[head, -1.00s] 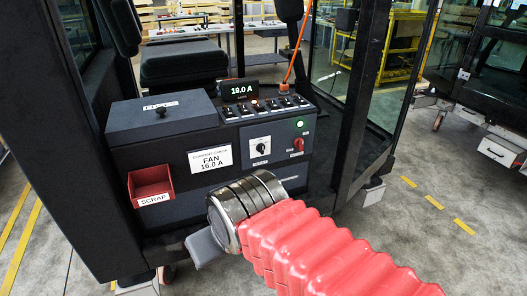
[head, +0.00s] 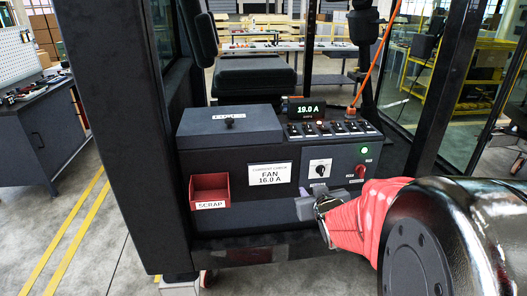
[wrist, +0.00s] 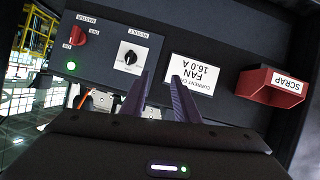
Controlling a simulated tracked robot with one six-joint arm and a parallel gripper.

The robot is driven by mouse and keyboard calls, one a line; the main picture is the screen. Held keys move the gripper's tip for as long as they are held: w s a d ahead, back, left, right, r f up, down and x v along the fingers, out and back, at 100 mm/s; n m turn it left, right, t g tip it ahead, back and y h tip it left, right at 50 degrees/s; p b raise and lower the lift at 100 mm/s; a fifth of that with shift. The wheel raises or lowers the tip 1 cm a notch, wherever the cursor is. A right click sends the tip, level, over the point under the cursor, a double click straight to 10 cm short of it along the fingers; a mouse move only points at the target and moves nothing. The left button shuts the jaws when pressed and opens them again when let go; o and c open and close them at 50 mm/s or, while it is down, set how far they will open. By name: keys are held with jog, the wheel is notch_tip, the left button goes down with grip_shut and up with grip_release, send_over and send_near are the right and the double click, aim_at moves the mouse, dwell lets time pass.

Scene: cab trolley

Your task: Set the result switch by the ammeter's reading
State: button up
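The ammeter (head: 306,108) on top of the console reads 19.0 A. The card (head: 269,174) on the console front reads "CURRENT CHECK FAN 16.0 A"; it shows upside down in the wrist view (wrist: 196,73). The result switch (head: 320,169) is a black knob on a white plate, right of the card; it also shows in the wrist view (wrist: 130,58). I cannot tell its exact setting. My gripper (wrist: 160,78) is open and empty, its fingers apart. In the head view my gripper (head: 308,199) is just below the result switch, apart from it.
A red master switch (head: 361,171) and a lit green lamp (head: 364,150) are right of the result switch. A red SCRAP bin (head: 210,189) juts out at left. A row of toggles (head: 330,129) lines the console top. A dark cab post (head: 118,130) stands at left.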

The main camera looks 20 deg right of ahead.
jog(key=s+d+f+t, duration=0.1)
jog(key=d+f+t, duration=0.3)
jog(key=d, duration=0.5)
jog(key=shift+s+f+m+t, duration=0.15)
jog(key=shift+s+m+t, duration=0.15)
jog(key=shift+m+t, duration=0.15)
jog(key=shift+d, duration=0.1)
